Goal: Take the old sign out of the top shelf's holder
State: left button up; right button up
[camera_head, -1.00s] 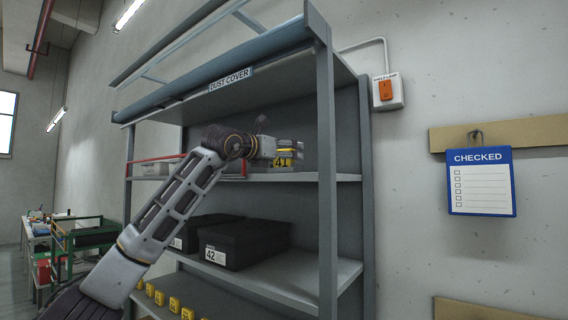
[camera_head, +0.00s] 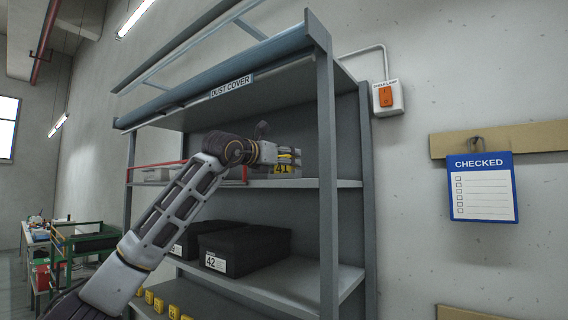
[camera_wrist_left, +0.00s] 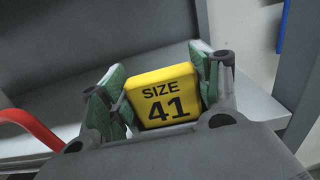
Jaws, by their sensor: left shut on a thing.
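The yellow size 41 sign (camera_wrist_left: 163,97) shows its face large in the left wrist view, between the two green-padded fingers. In the head view it is small (camera_head: 282,170) at the front edge of the top shelf (camera_head: 320,183). My left gripper (camera_head: 288,157) is shut on the sign, with a pad at each side of it. The holder cannot be made out behind the sign and gripper, so I cannot tell whether the sign is still seated in it. My right gripper is not in view.
A red rail (camera_head: 150,161) runs along the shelf, left of the gripper. The dust cover (camera_head: 215,88) is above, and a rack post (camera_head: 327,150) stands just right. Black boxes (camera_head: 245,248) sit on the shelf below, with several yellow signs (camera_head: 160,305) lower down.

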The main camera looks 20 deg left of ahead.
pick_arm(q)
jog(key=shift+r, duration=4.9)
